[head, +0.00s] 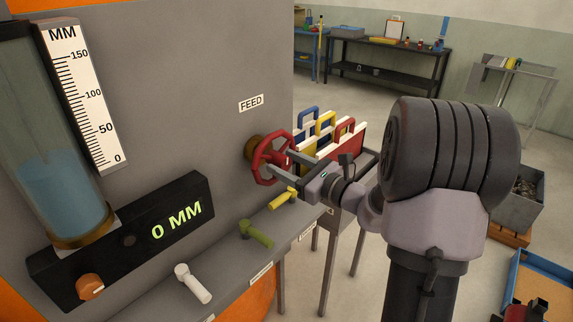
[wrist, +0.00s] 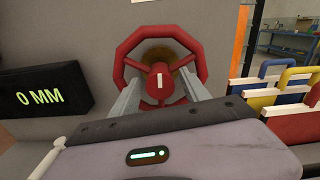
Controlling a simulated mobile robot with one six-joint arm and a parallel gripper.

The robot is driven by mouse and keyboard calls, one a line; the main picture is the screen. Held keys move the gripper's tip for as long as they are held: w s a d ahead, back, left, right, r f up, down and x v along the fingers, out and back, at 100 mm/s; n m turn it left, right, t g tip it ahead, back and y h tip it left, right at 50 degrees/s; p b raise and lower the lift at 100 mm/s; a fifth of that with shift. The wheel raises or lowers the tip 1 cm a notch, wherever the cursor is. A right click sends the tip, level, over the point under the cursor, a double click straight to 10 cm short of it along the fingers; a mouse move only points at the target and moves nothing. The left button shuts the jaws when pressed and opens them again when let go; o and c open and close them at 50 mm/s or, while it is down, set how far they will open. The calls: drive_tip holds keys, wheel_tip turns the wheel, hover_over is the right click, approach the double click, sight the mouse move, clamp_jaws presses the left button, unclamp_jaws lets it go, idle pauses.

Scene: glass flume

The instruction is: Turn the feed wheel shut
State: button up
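The red feed wheel (head: 268,160) is mounted on a brass boss on the grey panel, below the FEED label (head: 251,103). In the wrist view the wheel (wrist: 122,60) faces me, with a white upright mark on its hub. My gripper (wrist: 160,84) is at the wheel, its two grey fingers spread apart on either side of the lower spoke. Their tips overlap the lower half of the wheel; whether they touch it I cannot tell. In the head view my gripper (head: 284,162) reaches the wheel from the right. The display (head: 177,222) reads 0 MM.
A glass column (head: 60,190) with blue liquid stands left beside a scale (head: 85,95). White (head: 193,283), green (head: 257,234) and yellow (head: 283,199) handles project along the ledge below. A rack of coloured boards (head: 335,138) stands close right of the wheel.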

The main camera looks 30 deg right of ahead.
clamp_jaws()
idle(1.2)
